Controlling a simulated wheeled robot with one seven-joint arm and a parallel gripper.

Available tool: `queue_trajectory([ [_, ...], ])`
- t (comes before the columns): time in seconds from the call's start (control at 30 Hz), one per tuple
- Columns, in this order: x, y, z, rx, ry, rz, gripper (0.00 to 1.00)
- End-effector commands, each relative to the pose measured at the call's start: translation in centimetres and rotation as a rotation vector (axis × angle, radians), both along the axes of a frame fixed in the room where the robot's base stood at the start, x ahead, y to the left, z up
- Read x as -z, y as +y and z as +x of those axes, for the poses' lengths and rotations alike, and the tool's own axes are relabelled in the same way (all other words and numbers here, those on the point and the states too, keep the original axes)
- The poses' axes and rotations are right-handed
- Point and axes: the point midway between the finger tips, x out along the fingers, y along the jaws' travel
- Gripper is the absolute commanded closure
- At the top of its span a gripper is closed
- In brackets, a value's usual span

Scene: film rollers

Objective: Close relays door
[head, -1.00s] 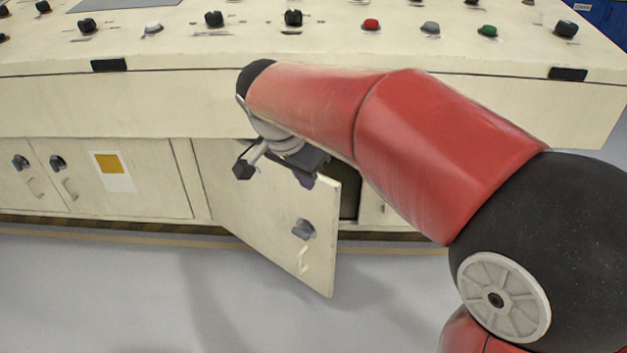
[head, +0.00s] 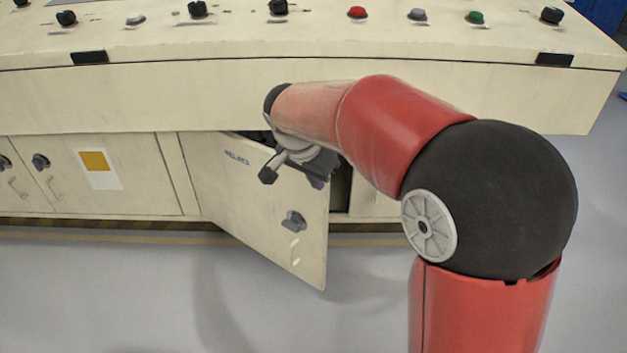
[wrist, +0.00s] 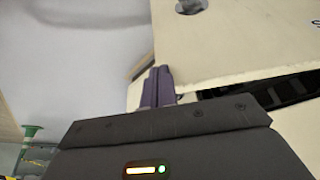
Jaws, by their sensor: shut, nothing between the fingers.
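The relays door (head: 250,200), a cream panel with a RELAYS label, a grey latch (head: 293,221) and a small handle, stands ajar on the console front. It is hinged at its left and swings out toward me. My gripper (head: 318,183) is at the door's upper right corner, its purple fingers shut and empty. In the wrist view the fingers (wrist: 157,86) overlap the edge of the door (wrist: 235,40). I cannot tell whether they touch it. My wrist hides part of the door's top edge.
The console (head: 200,95) overhangs the door, with knobs and buttons on its top. Shut cabinet doors (head: 120,180) lie to the left. The dark cabinet opening (head: 341,188) shows right of the door. The grey floor in front is clear.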

Motion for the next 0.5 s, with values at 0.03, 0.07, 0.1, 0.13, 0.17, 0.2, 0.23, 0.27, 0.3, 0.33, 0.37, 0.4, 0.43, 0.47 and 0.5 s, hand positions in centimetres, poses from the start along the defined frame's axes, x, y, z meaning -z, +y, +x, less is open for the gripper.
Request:
queue_trajectory([
  [0.03,0.0,0.0,0.0,0.0,0.0,0.0,1.0],
  [0.07,0.0,0.0,0.0,0.0,0.0,0.0,1.0],
  [0.1,0.0,-0.1,0.1,0.001,0.0,0.0,1.0],
  [0.13,-0.1,-0.2,0.2,0.001,0.0,0.0,1.0],
  [0.17,-0.1,-0.3,0.5,0.002,0.001,0.0,1.0],
  [0.2,-0.2,-0.7,0.9,0.004,0.001,0.0,1.0],
  [0.23,-0.2,-1.0,1.4,0.006,0.002,0.0,1.0],
  [0.27,-0.3,-1.4,2.0,0.006,0.003,0.0,1.0],
  [0.3,-0.4,-2.1,2.9,0.007,0.002,0.001,1.0],
  [0.33,-0.3,-2.6,3.6,0.007,0.003,0.001,1.0],
  [0.37,-0.4,-3.1,4.3,0.006,0.003,0.001,1.0],
  [0.4,-0.4,-3.8,5.3,0.001,0.004,0.0,1.0],
  [0.43,-0.5,-4.4,6.1,-0.006,0.002,0.0,1.0],
  [0.47,-0.5,-4.8,6.8,-0.016,0.004,-0.001,1.0],
  [0.5,-0.5,-5.4,7.9,-0.032,0.004,0.001,1.0],
])
